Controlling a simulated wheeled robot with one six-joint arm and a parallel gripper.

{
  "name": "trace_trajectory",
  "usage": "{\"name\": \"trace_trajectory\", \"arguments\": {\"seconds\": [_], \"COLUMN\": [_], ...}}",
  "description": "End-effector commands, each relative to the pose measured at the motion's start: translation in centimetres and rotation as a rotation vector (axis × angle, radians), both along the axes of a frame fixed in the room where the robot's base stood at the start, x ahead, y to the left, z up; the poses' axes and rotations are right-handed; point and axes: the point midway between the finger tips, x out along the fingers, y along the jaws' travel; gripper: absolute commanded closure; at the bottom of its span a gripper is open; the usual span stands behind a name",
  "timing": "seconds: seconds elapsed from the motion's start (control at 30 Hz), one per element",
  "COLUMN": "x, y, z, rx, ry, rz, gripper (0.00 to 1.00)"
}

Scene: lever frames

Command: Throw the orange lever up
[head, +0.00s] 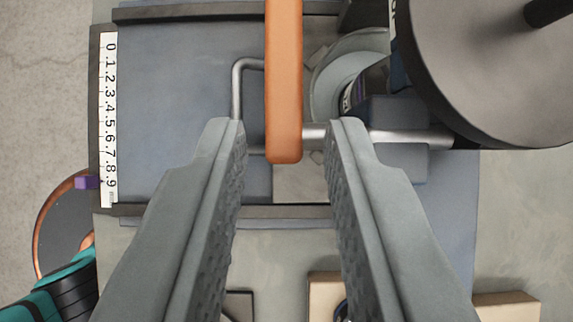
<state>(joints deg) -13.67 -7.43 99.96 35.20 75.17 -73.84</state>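The orange lever (284,85) runs from the top edge of the head view down to a rounded end near the middle. It stands in front of a blue-grey panel, beside a metal rod (385,137). My gripper (288,130) is open, with one ridged finger on each side of the lever's lower end. Gaps show between the lever and both fingers, so it is not gripped. Whether the fingers are at the lever's depth I cannot tell.
A white numbered scale (109,120) with a purple marker (87,183) is at the left. A large dark disc (490,65) fills the upper right. A bent metal handle (237,90) is left of the lever. A teal and black object (60,290) and a cardboard-coloured box (324,290) are below.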

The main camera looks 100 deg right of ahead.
Motion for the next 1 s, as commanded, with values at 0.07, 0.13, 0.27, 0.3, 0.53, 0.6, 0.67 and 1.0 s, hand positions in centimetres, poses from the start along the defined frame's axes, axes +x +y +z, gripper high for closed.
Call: {"name": "trace_trajectory", "arguments": {"seconds": [0.07, 0.13, 0.27, 0.3, 0.53, 0.6, 0.67, 1.0], "x": [-0.1, -0.2, -0.4, -0.5, -0.8, -0.9, -0.9, -1.0], "y": [-1.0, -1.9, -3.4, -3.9, -6.1, -6.5, -6.8, -7.1], "z": [1.4, 2.5, 4.6, 5.2, 8.2, 8.8, 9.1, 9.6], "rx": [0.001, 0.001, 0.001, 0.000, 0.001, 0.000, 0.000, 0.000], "ry": [-0.003, -0.003, -0.003, -0.004, -0.003, -0.002, -0.001, -0.001], "rz": [-0.002, -0.002, -0.002, -0.002, -0.002, -0.002, -0.001, 0.000], "gripper": [0.76, 0.76, 0.76, 0.76, 0.76, 0.76, 0.76, 0.76]}}
